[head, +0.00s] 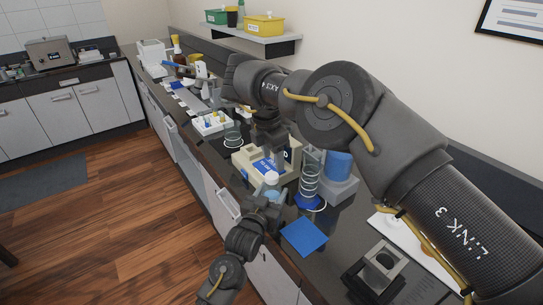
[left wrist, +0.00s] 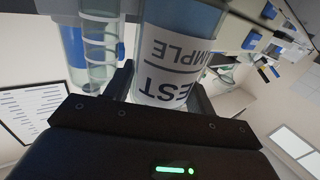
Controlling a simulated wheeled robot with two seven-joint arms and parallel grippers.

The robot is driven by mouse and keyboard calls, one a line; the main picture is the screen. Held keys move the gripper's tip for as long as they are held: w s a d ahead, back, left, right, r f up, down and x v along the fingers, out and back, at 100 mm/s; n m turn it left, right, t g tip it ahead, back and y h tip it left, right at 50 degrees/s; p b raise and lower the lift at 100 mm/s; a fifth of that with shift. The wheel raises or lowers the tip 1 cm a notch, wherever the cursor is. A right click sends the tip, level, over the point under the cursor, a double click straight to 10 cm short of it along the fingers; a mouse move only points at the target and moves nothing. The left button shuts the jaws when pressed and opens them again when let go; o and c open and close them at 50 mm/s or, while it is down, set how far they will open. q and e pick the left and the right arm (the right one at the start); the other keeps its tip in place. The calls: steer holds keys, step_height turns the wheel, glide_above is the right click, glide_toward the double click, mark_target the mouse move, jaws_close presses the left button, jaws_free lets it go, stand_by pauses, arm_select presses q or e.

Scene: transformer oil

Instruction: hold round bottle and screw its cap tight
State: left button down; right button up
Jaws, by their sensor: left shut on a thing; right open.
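The round bottle (head: 269,189) has a white cap (head: 271,177) on top and stands upright near the counter's front edge. In the left wrist view the bottle (left wrist: 182,55) fills the middle, with an upside-down "TEST SAMPLE" label and blue above it. My left gripper (head: 266,196) is shut on the bottle's body from the front; its fingers (left wrist: 158,88) lie on both sides of the label. My right gripper (head: 268,148) is open and points down above the cap, apart from it. The cap is not visible in the left wrist view.
A coiled glass condenser (head: 310,180) on a blue base stands right of the bottle. A beige device (head: 246,160) is behind it. A white rack (head: 212,123) is farther back.

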steer(key=shift+w+d+r+n, duration=0.15)
steer(key=shift+w+d+r, duration=0.15)
steer(key=shift+r, duration=0.15)
steer(key=shift+w+d+r+n, duration=0.15)
steer(key=shift+d+r, duration=0.1)
steer(key=shift+r, duration=0.15)
steer(key=n, duration=1)
steer(key=r+n, duration=0.1)
steer(key=n, duration=0.4)
steer(key=shift+n+y, duration=0.3)
steer(key=n, duration=0.2)
steer(key=shift+n, duration=0.3)
steer(key=n, duration=0.5)
steer(key=shift+s+a+f+g, duration=0.15)
steer(key=shift+s+a+g, duration=0.1)
steer(key=shift+s+g, duration=0.05)
steer(key=n, duration=0.4)
steer(key=shift+s+a+f+n, duration=0.15)
steer(key=shift+s+a+n, duration=0.1)
steer(key=shift+n, duration=0.05)
steer(key=n, duration=0.4)
steer(key=shift+s+a+y, duration=0.1)
steer(key=shift+y, duration=0.2)
